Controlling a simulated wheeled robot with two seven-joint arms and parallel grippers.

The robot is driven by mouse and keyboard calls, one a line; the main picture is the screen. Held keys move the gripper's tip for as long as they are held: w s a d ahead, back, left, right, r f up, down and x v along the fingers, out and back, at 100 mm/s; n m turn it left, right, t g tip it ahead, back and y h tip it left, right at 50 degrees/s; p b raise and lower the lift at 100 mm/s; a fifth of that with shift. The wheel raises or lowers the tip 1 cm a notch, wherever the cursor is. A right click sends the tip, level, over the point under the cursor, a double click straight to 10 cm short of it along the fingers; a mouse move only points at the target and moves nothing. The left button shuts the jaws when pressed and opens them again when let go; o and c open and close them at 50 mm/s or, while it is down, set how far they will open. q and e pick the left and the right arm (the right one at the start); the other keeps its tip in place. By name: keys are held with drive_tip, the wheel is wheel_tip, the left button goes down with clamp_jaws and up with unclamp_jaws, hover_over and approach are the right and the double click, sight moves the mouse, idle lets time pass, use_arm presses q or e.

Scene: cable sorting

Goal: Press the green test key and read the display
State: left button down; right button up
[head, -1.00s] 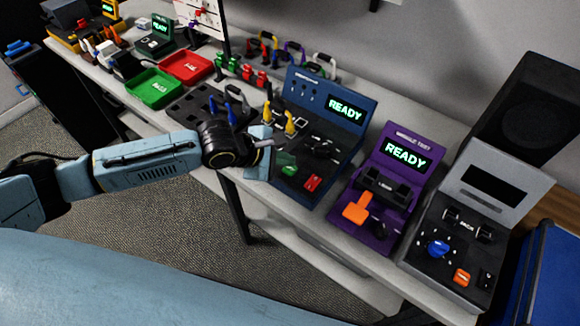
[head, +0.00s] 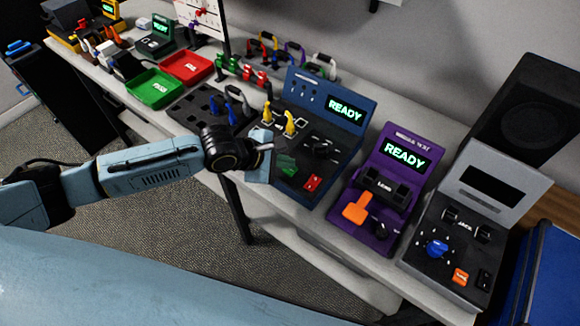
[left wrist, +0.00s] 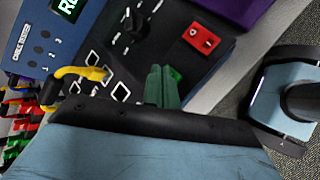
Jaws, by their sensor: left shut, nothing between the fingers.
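The blue cable tester (head: 331,144) stands on the bench, and its display (head: 345,110) reads READY in green. The tester and a corner of its display show in the left wrist view (left wrist: 45,40). The green key (head: 291,171) is on its front panel, left of a red key (head: 312,183). My left gripper (head: 286,162) is shut and empty, with dark green fingers over the green key. In the left wrist view the fingers (left wrist: 163,86) partly cover the green key (left wrist: 175,75); I cannot tell whether they touch it. My right gripper is not identifiable.
A yellow cable (head: 290,122) stands in the tester's sockets, left of a black knob (head: 321,148). The purple tester (head: 380,190) and grey tester (head: 470,225) stand to the right. Red (head: 187,67) and green (head: 153,88) trays are to the left.

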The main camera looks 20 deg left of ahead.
sight(286, 171)
use_arm(q)
drive_tip(key=shift+f, duration=0.4)
idle(0.6)
drive_tip(key=shift+r+p, duration=0.85)
drive_tip(key=shift+p, duration=0.5)
wheel_tip(286, 171, up, 5)
drive_tip(key=p, duration=0.6)
drive_tip(key=shift+s, duration=0.1)
